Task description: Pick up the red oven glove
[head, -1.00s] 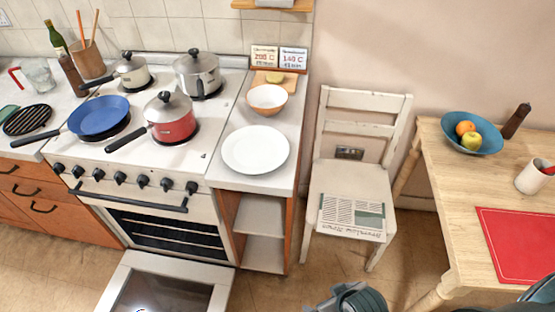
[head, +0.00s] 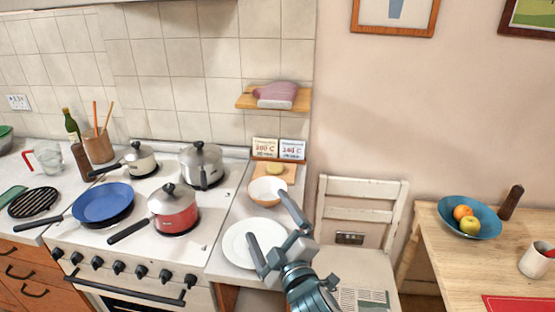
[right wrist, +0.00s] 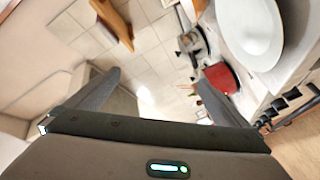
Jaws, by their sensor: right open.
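The oven glove (head: 276,95) looks dusky pink rather than bright red. It lies on a small wooden wall shelf (head: 245,102) above the counter in the head view. My right gripper (head: 266,215) is open and empty, in front of and well below the shelf, over the white plate and bowl in the picture. In the right wrist view its two fingers (right wrist: 154,78) are spread with nothing between them. My left gripper is not in view.
Below the shelf are two recipe cards (head: 278,149), a bowl (head: 268,191) and a white plate (head: 240,262). The stove with a red pot (head: 173,215) and blue pan (head: 103,205) is left. A chair (head: 360,190) and table (head: 437,238) stand right. Wall beside the shelf is clear.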

